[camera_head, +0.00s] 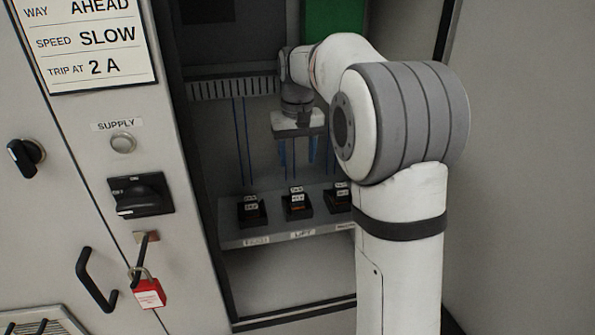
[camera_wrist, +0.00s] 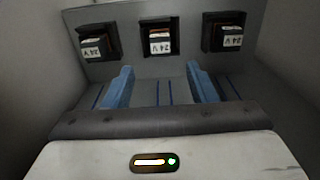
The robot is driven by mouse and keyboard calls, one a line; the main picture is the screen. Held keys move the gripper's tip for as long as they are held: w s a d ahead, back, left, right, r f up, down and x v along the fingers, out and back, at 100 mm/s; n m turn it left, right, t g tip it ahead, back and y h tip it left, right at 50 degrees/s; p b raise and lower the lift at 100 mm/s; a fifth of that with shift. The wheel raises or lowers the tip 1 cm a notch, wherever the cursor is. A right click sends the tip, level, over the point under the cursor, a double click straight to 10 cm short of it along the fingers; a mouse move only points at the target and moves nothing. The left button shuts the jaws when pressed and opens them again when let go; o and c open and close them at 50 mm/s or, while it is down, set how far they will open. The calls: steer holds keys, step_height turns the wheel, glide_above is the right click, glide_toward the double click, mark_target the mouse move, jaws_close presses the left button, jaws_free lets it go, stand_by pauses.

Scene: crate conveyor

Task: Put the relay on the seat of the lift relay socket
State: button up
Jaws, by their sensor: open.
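Three black sockets stand in a row on a grey ledge: a left one (camera_head: 252,213), a middle one (camera_head: 297,208) over a label reading "LIFT", and a right one partly hidden by my arm. Each holds a small block with a white "24 V" label, seen in the wrist view at left (camera_wrist: 97,46), middle (camera_wrist: 160,42) and right (camera_wrist: 227,37). The middle block, the relay in the lift socket, shows some orange; whether it is fully seated I cannot tell. My gripper (camera_head: 298,151) is open and empty above the middle socket. Its blue fingers (camera_wrist: 159,72) straddle the middle block's line, apart from it.
The cabinet's side wall and frame edge (camera_head: 195,170) stand left of the ledge. A slotted duct (camera_head: 235,88) and blue wires run behind. On the left panel are a black rotary switch (camera_head: 143,194), a handle (camera_head: 93,281) and a red padlock (camera_head: 149,293).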

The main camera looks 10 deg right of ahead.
steer(key=s+f+t, duration=0.1)
steer(key=s+f, duration=0.1)
steer(key=s, duration=1.2)
steer(key=s+f+t, duration=0.2)
steer(key=s+f, duration=0.1)
steer(key=s, duration=1.1)
steer(key=shift+s+f, duration=0.15)
steer(key=shift+f, duration=0.1)
